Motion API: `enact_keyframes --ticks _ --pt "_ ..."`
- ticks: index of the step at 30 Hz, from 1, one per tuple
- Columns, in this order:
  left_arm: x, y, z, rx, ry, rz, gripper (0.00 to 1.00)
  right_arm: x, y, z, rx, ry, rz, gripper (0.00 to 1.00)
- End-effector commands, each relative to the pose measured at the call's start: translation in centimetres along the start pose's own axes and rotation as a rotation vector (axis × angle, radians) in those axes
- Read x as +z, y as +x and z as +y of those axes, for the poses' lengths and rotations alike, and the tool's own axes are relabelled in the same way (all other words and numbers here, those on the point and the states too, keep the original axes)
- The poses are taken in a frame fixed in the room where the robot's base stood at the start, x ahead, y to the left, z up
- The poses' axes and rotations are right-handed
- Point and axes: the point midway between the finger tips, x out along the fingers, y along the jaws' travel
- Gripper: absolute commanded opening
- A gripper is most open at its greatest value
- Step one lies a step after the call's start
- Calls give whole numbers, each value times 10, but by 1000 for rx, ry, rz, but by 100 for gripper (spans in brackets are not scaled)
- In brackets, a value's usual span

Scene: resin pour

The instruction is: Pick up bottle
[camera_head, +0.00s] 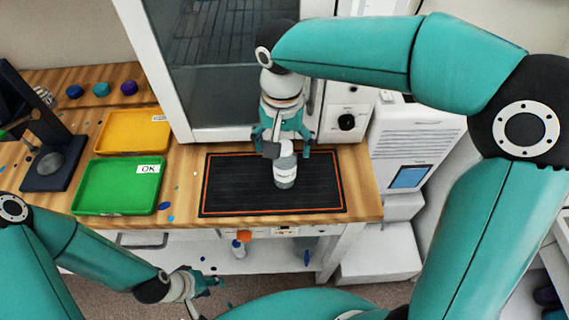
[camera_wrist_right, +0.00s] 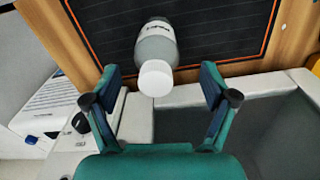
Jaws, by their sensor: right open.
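A white and grey bottle (camera_head: 285,172) with a white cap stands on the black mat (camera_head: 235,200) with an orange border. It also shows in the right wrist view (camera_wrist_right: 156,48), with its cap towards my right gripper. My right gripper (camera_head: 287,146) is open above and around the bottle's top in the head view. In the right wrist view its fingers (camera_wrist_right: 160,82) are wide apart, and the cap lies in line with the gap, apart from both fingers. My left gripper (camera_head: 207,284) hangs low in front of the table, away from the bottle; its jaw opening is unclear.
A green tray (camera_head: 88,209) marked OK and a yellow tray (camera_head: 112,134) lie on the table at left. A glass-fronted cabinet (camera_head: 153,62) stands behind the mat. A white machine (camera_head: 412,150) with a blue screen stands at right. The mat around the bottle is clear.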

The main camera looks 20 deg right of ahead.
Motion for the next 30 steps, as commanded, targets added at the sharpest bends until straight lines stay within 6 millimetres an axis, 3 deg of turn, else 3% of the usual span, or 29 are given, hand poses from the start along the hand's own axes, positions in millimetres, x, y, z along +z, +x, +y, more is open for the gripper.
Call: enact_keyframes --ticks 9,17,30 --pt "0 -6 2 0 0 0 40 1 41 4 3 0 -3 84" --pt "0 -6 2 0 0 0 40 1 45 3 0 0 -1 84" --pt "0 -6 2 0 0 0 40 1 44 3 0 -1 -1 14"
